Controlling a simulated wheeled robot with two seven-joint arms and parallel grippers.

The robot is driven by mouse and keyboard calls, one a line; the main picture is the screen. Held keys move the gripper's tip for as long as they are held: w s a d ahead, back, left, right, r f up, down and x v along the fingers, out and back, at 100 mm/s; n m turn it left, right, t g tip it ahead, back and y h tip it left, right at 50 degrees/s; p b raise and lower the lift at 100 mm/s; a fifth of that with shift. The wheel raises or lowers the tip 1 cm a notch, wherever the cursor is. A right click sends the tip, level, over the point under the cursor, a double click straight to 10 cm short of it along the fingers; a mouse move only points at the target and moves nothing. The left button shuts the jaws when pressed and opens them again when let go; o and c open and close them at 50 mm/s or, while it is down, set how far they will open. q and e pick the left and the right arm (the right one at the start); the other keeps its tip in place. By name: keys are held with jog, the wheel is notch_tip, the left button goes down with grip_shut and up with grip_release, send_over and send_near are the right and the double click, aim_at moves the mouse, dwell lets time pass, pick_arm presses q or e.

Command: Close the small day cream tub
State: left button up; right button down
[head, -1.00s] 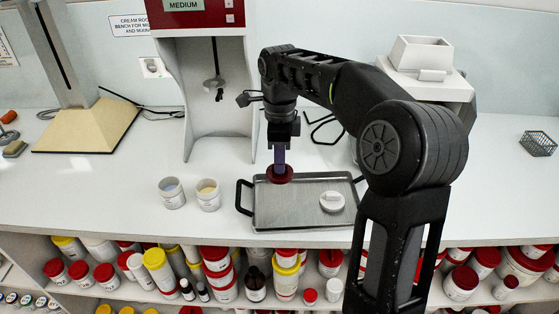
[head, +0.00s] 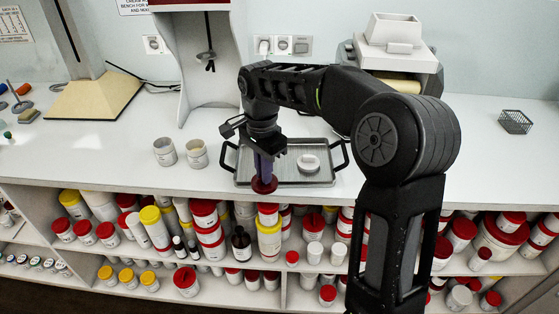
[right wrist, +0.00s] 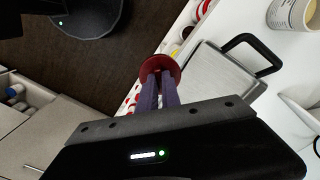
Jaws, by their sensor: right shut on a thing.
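My right gripper (head: 264,172) is shut on a red round lid (head: 264,185), held by its top at the front edge of the tray and bench. In the right wrist view the purple fingers (right wrist: 159,90) pinch the same red lid (right wrist: 160,66). Two small open white tubs, a left tub (head: 165,152) and a right tub (head: 197,154), stand upright on the bench, left of the tray and apart from the lid. I cannot read their labels. A white lid (head: 308,163) lies on the tray. My left gripper is not in view.
The grey tray (head: 322,181) has black handles. Behind it stand a red-topped mixer (head: 206,85) and a white machine (head: 395,60). Shelves below the bench hold several tubs and bottles. A wire basket (head: 515,122) stands far right.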

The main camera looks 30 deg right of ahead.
jog(key=w+a+f+n, duration=0.1)
jog(key=a+f+n, duration=0.5)
jog(key=a+n, duration=0.5)
jog(key=n, duration=0.5)
jog(key=shift+w+f, duration=0.4)
